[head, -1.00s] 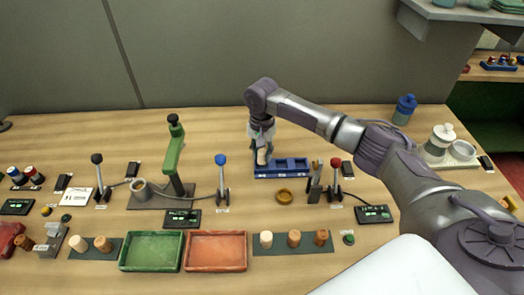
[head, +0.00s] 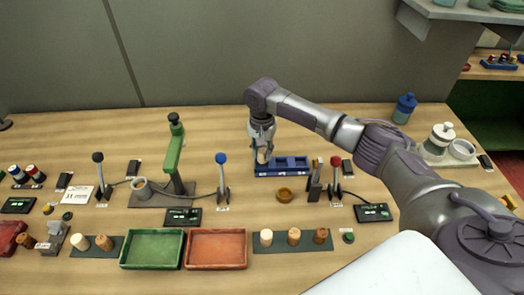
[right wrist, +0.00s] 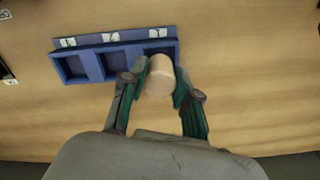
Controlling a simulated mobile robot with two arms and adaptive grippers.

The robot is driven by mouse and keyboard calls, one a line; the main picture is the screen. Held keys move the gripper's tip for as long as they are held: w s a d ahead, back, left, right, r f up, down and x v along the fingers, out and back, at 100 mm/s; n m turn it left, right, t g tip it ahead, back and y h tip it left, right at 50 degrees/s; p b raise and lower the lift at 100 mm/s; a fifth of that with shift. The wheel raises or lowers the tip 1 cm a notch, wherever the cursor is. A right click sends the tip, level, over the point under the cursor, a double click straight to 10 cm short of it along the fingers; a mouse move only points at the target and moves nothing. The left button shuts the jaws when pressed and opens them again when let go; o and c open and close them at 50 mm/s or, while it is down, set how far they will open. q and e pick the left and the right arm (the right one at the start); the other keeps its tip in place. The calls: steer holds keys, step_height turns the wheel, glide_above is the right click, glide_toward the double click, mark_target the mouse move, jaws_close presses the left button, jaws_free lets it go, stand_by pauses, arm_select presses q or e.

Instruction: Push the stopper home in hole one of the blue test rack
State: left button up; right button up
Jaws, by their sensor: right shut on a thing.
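The blue test rack (head: 297,164) lies on the table in the head view. In the right wrist view the rack (right wrist: 84,49) shows several square holes in a row, each with a white label. My right gripper (head: 263,157) is at the rack's left end in the head view. In the right wrist view my right gripper (right wrist: 161,82) is shut on a pale cork stopper (right wrist: 160,76), one finger on each side. The stopper is at the end hole, on the picture's right; whether its lower end is inside is hidden. My left gripper is not in view.
A blue-knobbed lever (head: 222,175) stands to the left and a red-knobbed lever (head: 335,175) to the right. Several corks stand on a dark mat (head: 282,248) in front. Behind the rack the table is clear.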

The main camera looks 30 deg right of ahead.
steer(key=shift+f, duration=0.6)
stand_by(0.3)
steer(key=shift+r+p, duration=0.1)
steer(key=shift+p, duration=0.7)
steer(key=shift+f, duration=0.8)
stand_by(0.8)
steer(key=o, duration=0.8)
steer(key=shift+r, duration=0.1)
step_height(320, 180, up, 12)
steer(key=shift+f, duration=0.1)
stand_by(0.3)
